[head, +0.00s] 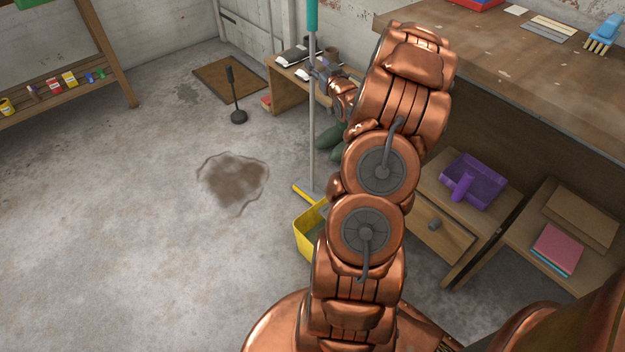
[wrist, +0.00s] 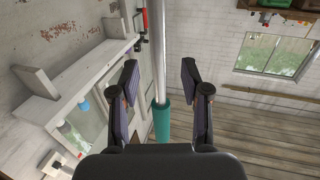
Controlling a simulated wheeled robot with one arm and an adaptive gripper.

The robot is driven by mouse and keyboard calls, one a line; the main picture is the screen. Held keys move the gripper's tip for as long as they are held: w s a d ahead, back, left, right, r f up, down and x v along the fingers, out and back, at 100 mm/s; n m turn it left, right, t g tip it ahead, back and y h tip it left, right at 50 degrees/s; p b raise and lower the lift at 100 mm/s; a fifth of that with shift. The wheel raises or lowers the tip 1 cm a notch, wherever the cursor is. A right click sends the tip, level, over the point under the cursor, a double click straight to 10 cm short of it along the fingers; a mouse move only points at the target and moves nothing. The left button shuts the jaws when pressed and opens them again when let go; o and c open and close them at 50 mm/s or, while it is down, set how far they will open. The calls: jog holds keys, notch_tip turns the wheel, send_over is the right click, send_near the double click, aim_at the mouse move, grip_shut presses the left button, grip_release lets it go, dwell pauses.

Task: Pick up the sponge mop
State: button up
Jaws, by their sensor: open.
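The sponge mop (head: 312,130) stands nearly upright in the head view, a thin grey pole with a teal grip at its top. Its lower end reaches the yellow bucket (head: 305,238); the mop's head is not clearly seen there. My gripper (head: 319,74) is at the pole's upper part, below the teal grip. In the wrist view my gripper (wrist: 160,84) is open, with the pole (wrist: 158,50) and the near end of the teal grip (wrist: 162,124) running between its spread fingers. I see gaps on both sides of the pole.
A workbench (head: 480,45) stands at the right, with a purple dustpan (head: 487,186) on a lower surface. A low wooden bench (head: 288,98) with items is behind my gripper. A black plunger-like tool (head: 238,116) stands near a brown mat (head: 229,78). The floor at left is open, with a puddle (head: 233,178).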

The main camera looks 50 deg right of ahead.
aim_at(314, 58)
jog(key=shift+b+x, duration=0.4)
jog(key=shift+x, duration=2.15)
jog(key=shift+d+f, duration=0.1)
jog(key=shift+d, duration=0.05)
grip_shut()
